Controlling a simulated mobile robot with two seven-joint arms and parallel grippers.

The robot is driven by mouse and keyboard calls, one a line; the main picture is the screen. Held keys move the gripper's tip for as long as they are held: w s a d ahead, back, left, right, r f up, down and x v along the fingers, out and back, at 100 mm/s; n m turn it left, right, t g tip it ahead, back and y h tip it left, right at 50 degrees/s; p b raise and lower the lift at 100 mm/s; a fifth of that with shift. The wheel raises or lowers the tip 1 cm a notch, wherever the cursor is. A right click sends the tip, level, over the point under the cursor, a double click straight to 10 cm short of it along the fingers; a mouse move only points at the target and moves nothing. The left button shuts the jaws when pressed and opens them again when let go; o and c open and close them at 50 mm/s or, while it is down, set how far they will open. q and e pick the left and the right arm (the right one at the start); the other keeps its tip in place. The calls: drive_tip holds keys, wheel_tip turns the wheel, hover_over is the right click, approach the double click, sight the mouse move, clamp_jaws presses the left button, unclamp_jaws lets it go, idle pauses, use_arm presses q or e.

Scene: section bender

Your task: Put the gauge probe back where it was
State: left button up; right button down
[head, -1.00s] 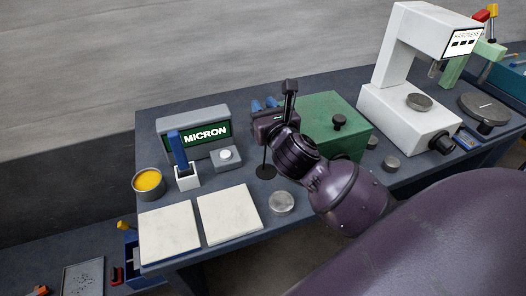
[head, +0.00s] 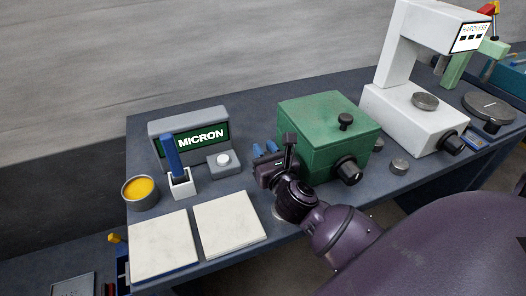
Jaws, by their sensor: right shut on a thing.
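My right gripper (head: 265,160) is low over the table, just left of the green box. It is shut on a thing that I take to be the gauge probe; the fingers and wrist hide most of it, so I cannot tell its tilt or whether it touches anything. The grey gauge (head: 200,138) marked MICRON stands to the left of the gripper. In front of it a blue-handled piece (head: 172,157) stands in a small white holder (head: 182,188). The slim dark stand seen earlier under the gripper is now hidden. My left gripper is out of view.
The green box (head: 320,130) with black knobs is close right of my gripper. Two pale plates (head: 163,243) and a yellow-filled can (head: 140,192) are to the left. A white hardness tester (head: 415,118) stands at the right. A metal disc is largely hidden behind my wrist.

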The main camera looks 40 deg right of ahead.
drive_tip(key=shift+f, duration=0.1)
drive_tip(key=c, duration=0.9)
unclamp_jaws()
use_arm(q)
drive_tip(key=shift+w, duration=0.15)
use_arm(e)
drive_tip(key=shift+s+r, duration=0.1)
drive_tip(key=shift+r, duration=0.15)
drive_tip(key=v, duration=1)
drive_tip(key=shift+a+f, duration=0.1)
drive_tip(key=shift+f, duration=0.05)
drive_tip(key=shift+v, duration=0.9)
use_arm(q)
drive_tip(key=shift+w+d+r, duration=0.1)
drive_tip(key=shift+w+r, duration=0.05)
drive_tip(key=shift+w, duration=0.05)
